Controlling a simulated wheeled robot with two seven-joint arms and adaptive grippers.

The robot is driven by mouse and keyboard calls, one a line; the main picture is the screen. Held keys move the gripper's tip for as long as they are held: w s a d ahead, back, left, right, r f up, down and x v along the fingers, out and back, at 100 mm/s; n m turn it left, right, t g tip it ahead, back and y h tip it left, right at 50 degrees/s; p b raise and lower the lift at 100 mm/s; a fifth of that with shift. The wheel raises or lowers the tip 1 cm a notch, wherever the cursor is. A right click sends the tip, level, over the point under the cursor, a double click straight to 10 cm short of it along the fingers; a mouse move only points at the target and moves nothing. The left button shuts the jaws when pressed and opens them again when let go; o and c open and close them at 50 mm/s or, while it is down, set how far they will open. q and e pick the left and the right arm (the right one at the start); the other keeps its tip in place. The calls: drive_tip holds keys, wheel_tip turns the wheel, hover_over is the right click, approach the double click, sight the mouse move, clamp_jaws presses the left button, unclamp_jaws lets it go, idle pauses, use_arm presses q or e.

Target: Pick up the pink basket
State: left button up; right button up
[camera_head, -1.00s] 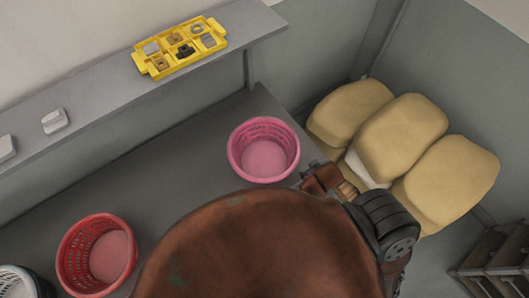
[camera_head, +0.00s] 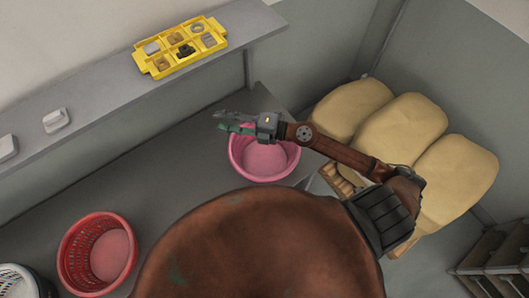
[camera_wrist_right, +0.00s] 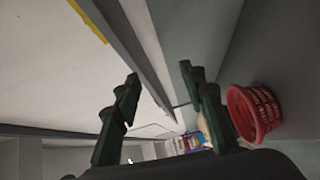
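The pink basket (camera_head: 264,165) stands upright on the grey bench, right of the middle in the head view. My right gripper (camera_head: 218,121) is above the basket's far left rim, pointing left, and its wrist hides part of the far rim. In the right wrist view its two fingers (camera_wrist_right: 160,105) are spread apart with nothing between them. A gap between gripper and basket cannot be measured here. The right wrist view shows a red basket (camera_wrist_right: 254,113) beyond the right finger, and no pink basket. My left gripper is in neither view.
The red basket also shows at the lower left in the head view (camera_head: 72,262), beside a white basket (camera_head: 30,276). A shelf (camera_head: 100,104) above the bench carries a yellow tray (camera_head: 152,70) of small parts. Tan sacks (camera_head: 402,135) lie at the right.

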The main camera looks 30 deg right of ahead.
drive_tip(key=s+d+f+n+g+h, duration=0.2)
drive_tip(key=d+f+n+g+h, duration=0.15)
drive_tip(key=f, duration=0.45)
drive_tip(key=s+d+f+n+g+h, duration=0.2)
drive_tip(key=d+f+g+h, duration=0.15)
drive_tip(key=f, duration=0.55)
drive_tip(key=d+f+h, duration=0.1)
drive_tip(key=d+h, duration=0.1)
drive_tip(key=d, duration=0.4)
drive_tip(key=d+f+g+h, duration=0.1)
drive_tip(key=d+f+h, duration=0.1)
drive_tip(key=d, duration=0.5)
drive_tip(key=s+d+f+g+h, duration=0.1)
drive_tip(key=d+h, duration=0.1)
drive_tip(key=d, duration=0.5)
drive_tip(key=shift+s+d+f+h, duration=0.1)
drive_tip(key=shift+d+f+h, duration=0.1)
drive_tip(key=shift+f+h, duration=0.1)
drive_tip(key=shift+d+f, duration=0.15)
drive_tip(key=shift+f, duration=0.65)
drive_tip(key=f, duration=0.2)
drive_tip(key=w+f+p, duration=0.1)
drive_tip(key=d+f+p, duration=0.1)
drive_tip(key=f, duration=0.1)
drive_tip(key=shift+w+f, duration=0.15)
drive_tip(key=shift+f, duration=0.2)
clamp_jaws()
